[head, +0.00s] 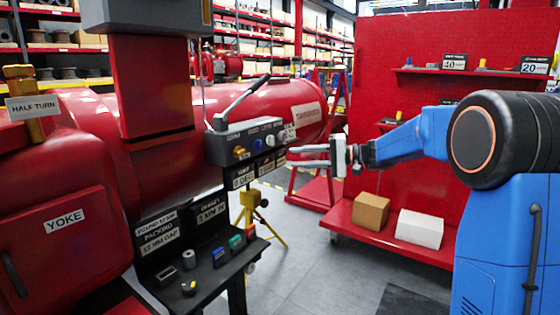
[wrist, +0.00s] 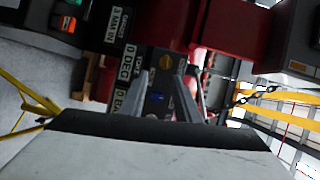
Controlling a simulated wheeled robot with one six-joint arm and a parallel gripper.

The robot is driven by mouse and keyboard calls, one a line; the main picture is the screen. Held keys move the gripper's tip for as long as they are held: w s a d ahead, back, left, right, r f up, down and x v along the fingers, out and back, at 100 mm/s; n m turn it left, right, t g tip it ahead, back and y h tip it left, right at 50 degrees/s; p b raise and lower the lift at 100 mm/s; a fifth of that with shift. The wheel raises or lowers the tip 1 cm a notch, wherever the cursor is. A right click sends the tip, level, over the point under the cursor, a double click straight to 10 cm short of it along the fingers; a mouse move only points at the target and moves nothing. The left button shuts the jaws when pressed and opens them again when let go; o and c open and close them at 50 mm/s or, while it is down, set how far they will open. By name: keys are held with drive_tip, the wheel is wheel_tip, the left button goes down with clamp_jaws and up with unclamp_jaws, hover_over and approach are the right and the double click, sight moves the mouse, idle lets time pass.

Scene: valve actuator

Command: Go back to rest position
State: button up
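My gripper (head: 291,156) is stretched out to the left in the head view, at the right end of a grey control box (head: 216,150). Its two pale fingers are apart with nothing between them. In the wrist view my gripper (wrist: 164,82) also shows two separated fingers, with the box's face and a blue knob (wrist: 158,97) behind the gap. The box carries a brass knob (head: 239,152), a blue knob (head: 257,144) and a grey lever (head: 243,100) on top. I cannot tell whether a fingertip touches the box.
A black bench (head: 172,297) with small coloured blocks stands below the box. A yellow tripod (head: 250,205) is behind it. A red cart (head: 390,243) with a tan box (head: 370,211) and a white box (head: 419,229) stands under the arm. Grey floor (head: 305,265) is open between bench and cart.

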drive_tip(key=s+d+f+n+g+h, duration=0.1)
drive_tip(key=s+f+h, duration=0.3)
drive_tip(key=s, duration=0.8)
drive_tip(key=s+d+f+g+h, duration=0.1)
drive_tip(key=s+f+h, duration=0.2)
drive_tip(key=s, duration=0.9)
drive_tip(key=s+d+f+t+h, duration=0.1)
drive_tip(key=s+d+f+h, duration=0.3)
drive_tip(key=s, duration=0.7)
drive_tip(key=s+d+f+n+t+h, duration=0.1)
drive_tip(key=s+d+f+h, duration=0.4)
drive_tip(key=s+d+f, duration=0.3)
drive_tip(key=s+d, duration=0.3)
drive_tip(key=shift+s+d, duration=0.2)
drive_tip(key=shift+s, duration=0.15)
